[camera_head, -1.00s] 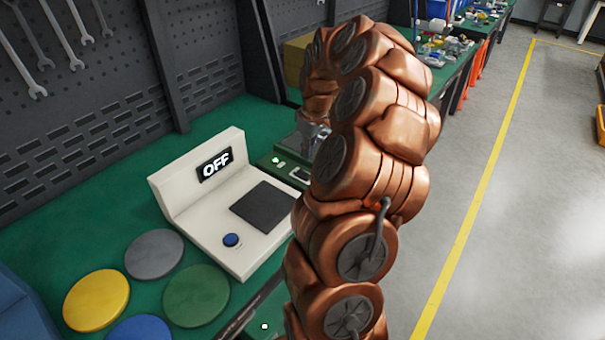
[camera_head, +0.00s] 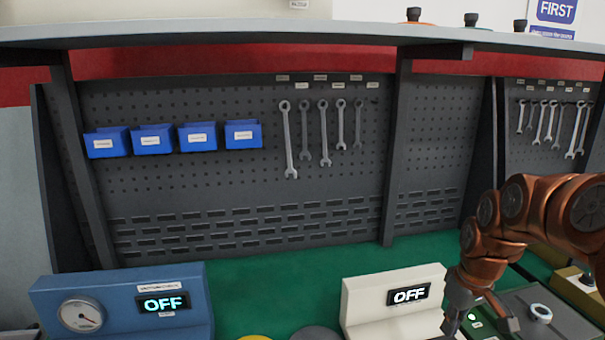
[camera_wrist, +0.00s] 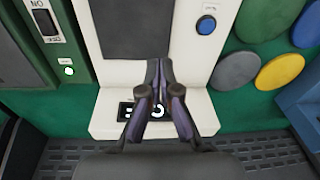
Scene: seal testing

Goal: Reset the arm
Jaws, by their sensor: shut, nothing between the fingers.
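My copper-coloured arm comes in from the right edge of the head view, bent downward. My gripper (camera_head: 480,318) hangs low at the lower right there, beside the right end of the white device (camera_head: 362,300). In the wrist view my gripper (camera_wrist: 158,68) is shut and empty, its two dark fingers together over the white device (camera_wrist: 187,85). The fingers partly hide its small display. Its blue button (camera_wrist: 206,25) and dark square pad (camera_wrist: 138,25) show. In the head view its display reads OFF. I cannot tell how high above the device the fingers are.
A blue device (camera_head: 75,285) with a gauge stands at lower left, reading OFF. Green (camera_wrist: 265,14), grey (camera_wrist: 238,69), yellow (camera_wrist: 280,72) and blue (camera_wrist: 309,30) discs lie beside the white device. A green-fronted machine (camera_wrist: 28,60) stands close by. Wrenches (camera_head: 289,140) and blue bins (camera_head: 243,136) hang behind.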

